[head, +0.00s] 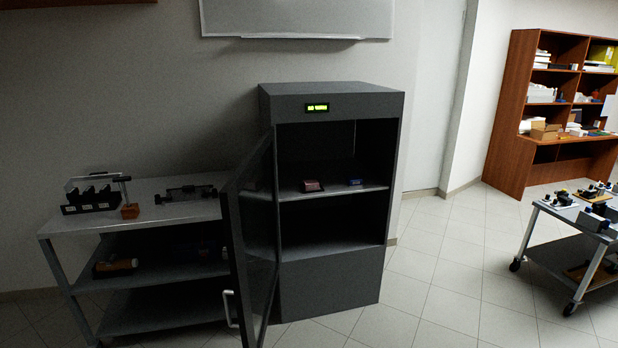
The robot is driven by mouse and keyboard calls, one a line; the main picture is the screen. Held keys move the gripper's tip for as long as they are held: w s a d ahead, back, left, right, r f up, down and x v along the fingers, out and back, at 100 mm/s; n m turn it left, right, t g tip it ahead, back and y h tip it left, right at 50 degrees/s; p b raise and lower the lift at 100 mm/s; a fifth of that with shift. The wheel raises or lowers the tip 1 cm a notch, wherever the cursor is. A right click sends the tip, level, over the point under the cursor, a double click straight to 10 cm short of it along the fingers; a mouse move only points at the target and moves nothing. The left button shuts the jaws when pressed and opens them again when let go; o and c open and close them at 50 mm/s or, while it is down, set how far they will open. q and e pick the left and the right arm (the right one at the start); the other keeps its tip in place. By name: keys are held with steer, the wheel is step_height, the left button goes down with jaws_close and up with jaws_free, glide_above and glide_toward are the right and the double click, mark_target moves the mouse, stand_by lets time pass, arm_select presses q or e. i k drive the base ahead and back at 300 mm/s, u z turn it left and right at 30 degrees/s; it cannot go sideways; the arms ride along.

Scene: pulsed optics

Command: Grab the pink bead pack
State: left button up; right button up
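A small dull pink-red pack (312,186) lies on the middle shelf of a dark grey cabinet (333,273). It looks like the pink bead pack, but it is too small to be sure. A small blue item (354,182) lies to its right on the same shelf, apart from it. The cabinet door (252,240) stands open, swung toward me on the left side. Neither of my grippers shows in the head view.
A grey cart (150,222) with optical parts stands left of the cabinet, partly behind the open door. Another cart (560,262) with devices stands at the right. A wooden shelf unit (512,115) is at the back right. The tiled floor (440,280) between cabinet and right cart is clear.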

mark_target(308, 184)
steer(key=z, duration=0.2)
steer(key=i, duration=1.1)
steer(key=z, duration=1.2)
steer(key=i, duration=1.2)
steer(key=u, duration=0.6)
steer(key=i, duration=0.95)
steer(key=u, duration=0.65)
